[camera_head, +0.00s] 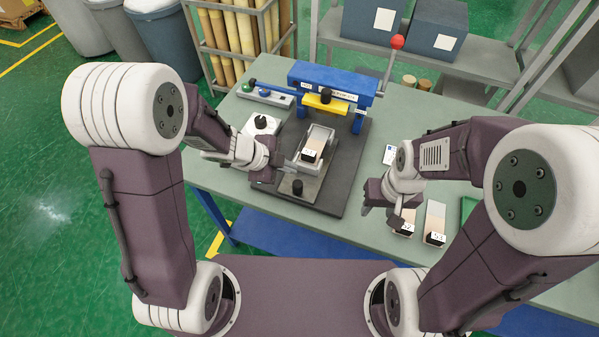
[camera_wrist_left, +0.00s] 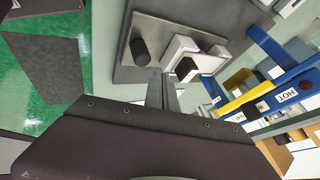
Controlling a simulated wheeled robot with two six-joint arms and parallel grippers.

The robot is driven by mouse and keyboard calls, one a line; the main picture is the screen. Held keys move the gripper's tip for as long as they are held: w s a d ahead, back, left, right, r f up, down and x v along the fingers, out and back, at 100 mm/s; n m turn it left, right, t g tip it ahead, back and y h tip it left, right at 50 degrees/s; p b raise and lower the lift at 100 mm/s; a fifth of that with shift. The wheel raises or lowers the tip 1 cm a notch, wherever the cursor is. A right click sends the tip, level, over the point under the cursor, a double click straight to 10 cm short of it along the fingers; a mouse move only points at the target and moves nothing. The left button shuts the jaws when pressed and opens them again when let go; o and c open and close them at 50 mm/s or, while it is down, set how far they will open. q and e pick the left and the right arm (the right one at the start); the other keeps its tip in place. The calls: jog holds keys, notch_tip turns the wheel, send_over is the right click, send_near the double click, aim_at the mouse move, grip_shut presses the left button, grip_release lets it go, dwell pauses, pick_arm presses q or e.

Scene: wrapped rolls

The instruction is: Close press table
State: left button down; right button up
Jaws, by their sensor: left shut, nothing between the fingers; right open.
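The press (camera_head: 333,85) has a blue frame, a yellow head (camera_head: 326,103) and a lever with a red knob (camera_head: 397,42). Its sliding table (camera_head: 313,187) is a grey plate, pulled out towards me in front of the frame. A black knob (camera_head: 297,187) stands at the table's front; it also shows in the left wrist view (camera_wrist_left: 140,52). A light holder with a wrapped piece (camera_head: 313,147) sits on the table. My left gripper (camera_head: 284,176) is shut and empty, close beside the knob; contact cannot be told. My right gripper (camera_head: 378,212) is open above the right side of the workbench.
Two labelled wrapped pieces lie on the workbench (camera_head: 240,112) near my right gripper, one at its right (camera_head: 435,222). A button box (camera_head: 265,95) and a white box with a black knob (camera_head: 261,125) stand left of the press. Shelves and a roll rack stand behind.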

pick_arm(q)
jog(key=b, duration=0.3)
send_near(314, 176)
jog(key=x, duration=0.3)
jog(key=shift+d+f, duration=0.15)
jog(key=shift+f, duration=0.25)
jog(key=shift+w+d+f, duration=0.2)
jog(key=shift+d+f, duration=0.15)
jog(key=shift+f, duration=0.05)
